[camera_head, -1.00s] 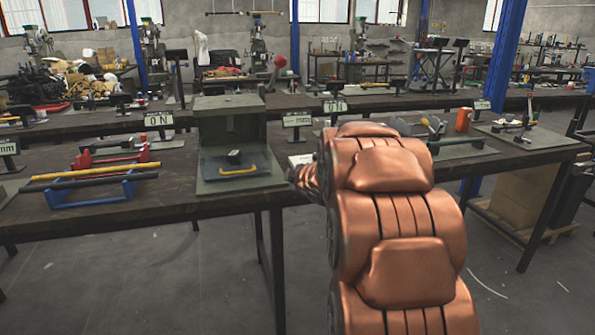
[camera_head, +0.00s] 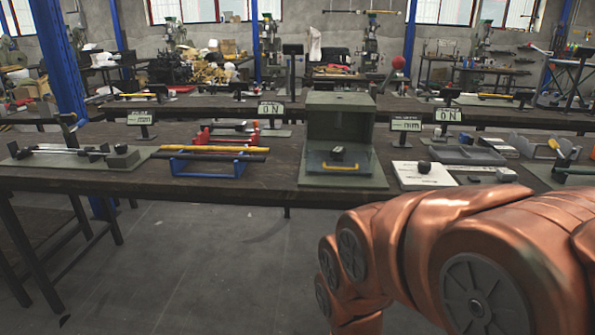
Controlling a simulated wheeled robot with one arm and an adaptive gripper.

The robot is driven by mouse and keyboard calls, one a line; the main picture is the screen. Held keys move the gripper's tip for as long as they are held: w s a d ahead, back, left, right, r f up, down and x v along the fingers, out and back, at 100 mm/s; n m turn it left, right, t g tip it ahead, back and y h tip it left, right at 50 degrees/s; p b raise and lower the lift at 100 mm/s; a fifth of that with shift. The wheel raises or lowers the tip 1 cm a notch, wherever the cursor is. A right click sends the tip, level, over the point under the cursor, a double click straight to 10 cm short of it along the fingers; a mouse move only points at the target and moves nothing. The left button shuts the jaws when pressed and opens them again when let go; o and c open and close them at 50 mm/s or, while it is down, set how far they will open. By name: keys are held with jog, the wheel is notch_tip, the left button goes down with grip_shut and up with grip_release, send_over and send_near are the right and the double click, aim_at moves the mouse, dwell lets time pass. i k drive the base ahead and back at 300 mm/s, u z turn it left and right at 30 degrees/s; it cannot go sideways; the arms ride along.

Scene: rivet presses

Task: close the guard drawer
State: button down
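A green box-shaped press housing (camera_head: 340,101) stands on a green base plate (camera_head: 318,180) on the long dark workbench. Its front is open. The guard drawer (camera_head: 366,160) shows low at the front as a dark, see-through panel with a yellow handle (camera_head: 341,167). A small dark block (camera_head: 338,153) shows at the drawer. How far the drawer stands out is hard to tell. My copper-coloured arm fills the lower right, in front of the bench and right of the housing. My gripper is not in view.
A blue stand with yellow and black bars (camera_head: 208,163) and a red rack (camera_head: 230,135) stand left of the housing. A white box with a black knob (camera_head: 424,176) and grey trays (camera_head: 466,155) stand to its right. The floor before the bench is clear.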

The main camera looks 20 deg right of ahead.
aim_at(355, 162)
jog(key=u, duration=3.05)
jog(key=k, duration=0.55)
jog(key=z, duration=1.55)
